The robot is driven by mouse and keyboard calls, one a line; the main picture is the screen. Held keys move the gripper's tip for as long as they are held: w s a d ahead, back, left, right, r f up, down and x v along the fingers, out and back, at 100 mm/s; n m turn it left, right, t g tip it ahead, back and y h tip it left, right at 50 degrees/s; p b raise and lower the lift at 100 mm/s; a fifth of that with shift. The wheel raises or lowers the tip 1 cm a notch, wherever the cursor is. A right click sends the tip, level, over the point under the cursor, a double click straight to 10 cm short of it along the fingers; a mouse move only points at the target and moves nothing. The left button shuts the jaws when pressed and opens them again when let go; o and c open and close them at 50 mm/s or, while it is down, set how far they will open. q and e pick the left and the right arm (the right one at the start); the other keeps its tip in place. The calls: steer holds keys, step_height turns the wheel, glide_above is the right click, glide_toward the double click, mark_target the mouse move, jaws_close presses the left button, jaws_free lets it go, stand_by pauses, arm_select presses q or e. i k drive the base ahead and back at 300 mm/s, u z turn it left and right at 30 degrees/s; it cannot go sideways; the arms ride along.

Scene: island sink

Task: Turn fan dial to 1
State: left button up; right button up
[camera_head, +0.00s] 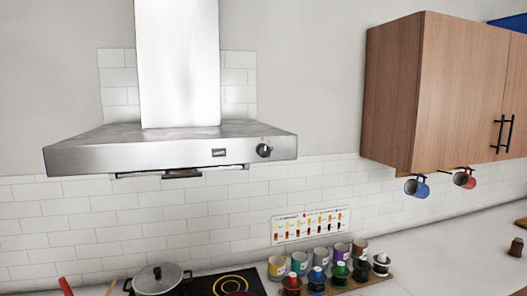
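The fan dial (264,150) is a small dark round knob on the right part of the front face of the steel range hood (120,155). A small dark display or label (219,153) sits to the left of the dial. The dial's markings are too small to read, so its setting cannot be told. Neither of my grippers shows in the head view.
A lidded pot (158,279) stands on the black hob (228,284) below the hood. Several coloured mugs and a wooden rack (376,281) with capped bottles stand right of it. A wooden cabinet (395,95) hangs at the right, with two mugs under it. The space before the dial is clear.

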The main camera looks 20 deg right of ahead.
mark_target(262, 150)
steer(key=z, duration=1)
steer(key=k, duration=0.4)
steer(key=u, duration=1.4)
